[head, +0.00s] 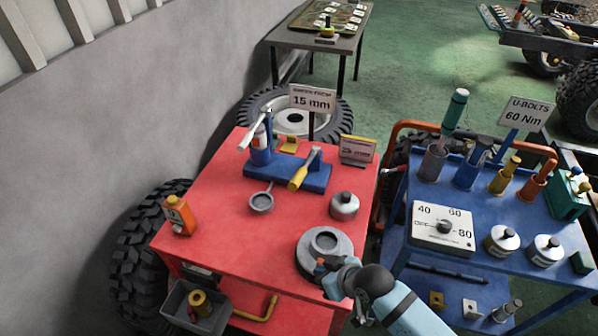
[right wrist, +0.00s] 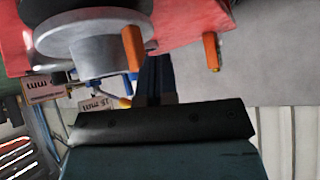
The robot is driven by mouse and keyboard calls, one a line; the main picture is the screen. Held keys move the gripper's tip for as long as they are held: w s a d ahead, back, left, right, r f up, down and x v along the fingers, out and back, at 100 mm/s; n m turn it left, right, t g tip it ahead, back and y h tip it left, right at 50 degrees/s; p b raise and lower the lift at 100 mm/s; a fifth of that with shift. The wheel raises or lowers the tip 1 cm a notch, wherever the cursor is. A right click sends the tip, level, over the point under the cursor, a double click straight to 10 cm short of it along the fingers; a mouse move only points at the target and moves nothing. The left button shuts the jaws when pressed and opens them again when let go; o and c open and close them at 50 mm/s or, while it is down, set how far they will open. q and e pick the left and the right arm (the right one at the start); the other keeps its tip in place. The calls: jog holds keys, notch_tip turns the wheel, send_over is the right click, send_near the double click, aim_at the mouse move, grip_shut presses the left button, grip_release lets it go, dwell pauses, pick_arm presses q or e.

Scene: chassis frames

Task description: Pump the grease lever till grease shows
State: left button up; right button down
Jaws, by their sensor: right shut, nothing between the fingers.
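A blue pump stand (head: 330,180) sits on the red table. It carries an upright blue cylinder (head: 261,157) with a pale slanted lever (head: 234,134) at its top, and a yellow-handled lever (head: 299,177) leaning at its right. I cannot tell which is the grease lever, and no grease is clearly visible. My right gripper (head: 326,272) is shut and empty at the near edge of a grey round hub (head: 310,241), well short of both levers. The hub (right wrist: 85,38) is close in the right wrist view. Whether the gripper touches it is unclear. My left gripper is out of view.
A grey pot (head: 344,206), small pan (head: 261,202) and orange bottle (head: 178,214) stand on the red table (head: 215,220). A "15 mm" sign (head: 312,98) stands behind. A blue cart (head: 400,234) with tools is close on the right. The table's left middle is clear.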

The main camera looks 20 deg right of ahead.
jog(key=w+a+r+n+g+y, duration=0.1)
jog(key=w+a+r+n+g, duration=0.15)
jog(key=w+r, duration=0.45)
notch_tip(320, 180, up, 17)
jog(key=n+g+h+b, duration=0.1)
jog(key=n+g+b, duration=0.1)
jog(key=n+g, duration=0.2)
send_over(298, 174)
jog(key=s+d, duration=0.1)
jog(key=d, duration=0.5)
jog(key=shift+s+f+m, duration=0.15)
jog(key=shift+f+m, duration=0.05)
jog(key=shift+m, duration=0.05)
jog(key=shift+a, duration=0.1)
jog(key=p+x, duration=0.1)
jog(key=x, duration=0.5)
jog(key=p+x, duration=0.1)
jog(key=x, duration=0.5)
jog(key=shift+s+f, duration=0.2)
jog(key=shift+f, duration=0.15)
jog(key=shift+s+f+p, duration=0.1)
jog(key=shift+f+p, duration=0.2)
jog(key=shift+f, duration=0.2)
jog(key=shift+a+f, duration=0.1)
jog(key=shift+f, duration=0.05)
